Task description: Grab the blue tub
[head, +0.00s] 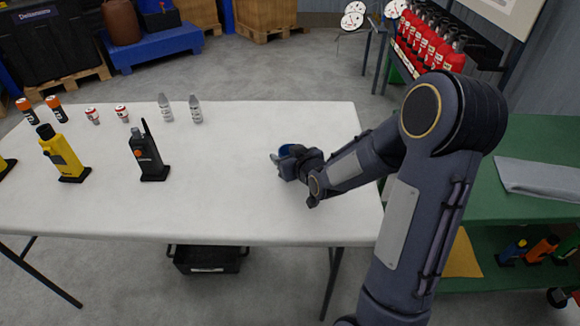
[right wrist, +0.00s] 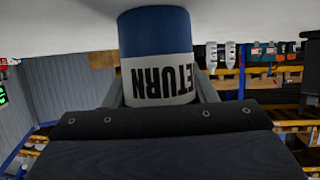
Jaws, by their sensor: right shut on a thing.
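The blue tub (head: 286,150) is near the right end of the white table, mostly hidden behind my right gripper in the head view. In the right wrist view the blue tub (right wrist: 157,35) shows a blue band and a white label with the word "RETURN", upside down in the picture. My right gripper (head: 290,163) is shut on the tub, with a finger on each side of it. I cannot tell whether the tub touches the table. My left gripper is not in view.
The white table (head: 230,200) holds a black radio (head: 148,155), a yellow device (head: 63,155), two grey bottles (head: 181,109), small red-and-white cans (head: 107,114) and orange-topped cans (head: 41,108) on its left half. A green bench (head: 530,140) stands at right. The table's middle is clear.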

